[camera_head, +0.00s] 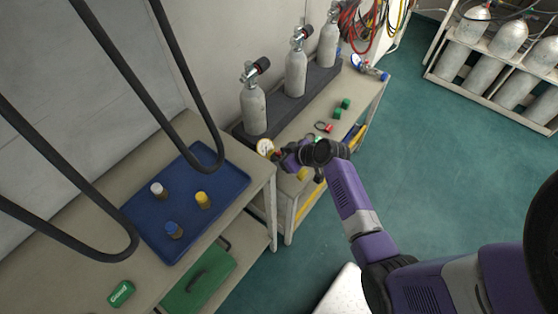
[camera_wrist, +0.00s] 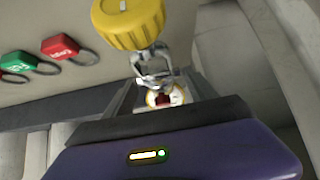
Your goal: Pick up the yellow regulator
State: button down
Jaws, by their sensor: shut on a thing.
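The yellow regulator shows in the wrist view as a large ribbed yellow knob (camera_wrist: 130,22) on a metal yoke, with a round gauge (camera_wrist: 177,96) behind it. My gripper (camera_wrist: 162,98) is shut on the regulator's body below the knob; the exact contact is partly hidden. In the head view my gripper (camera_head: 283,156) is at the near end of the cylinder bench. The gauge (camera_head: 265,147) shows on its left, and a bit of yellow knob (camera_head: 302,174) shows below it.
Grey cylinders (camera_head: 295,73) stand in a dark rack on the bench behind my gripper. Red (camera_head: 327,127) and green (camera_head: 337,113) tags lie nearby. A blue tray (camera_head: 226,186) with three small capped items is on the left table. Hoses hang overhead. Green floor is open at right.

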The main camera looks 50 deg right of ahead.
aim_at(279, 153)
notch_tip(279, 153, up, 17)
dwell(0.4)
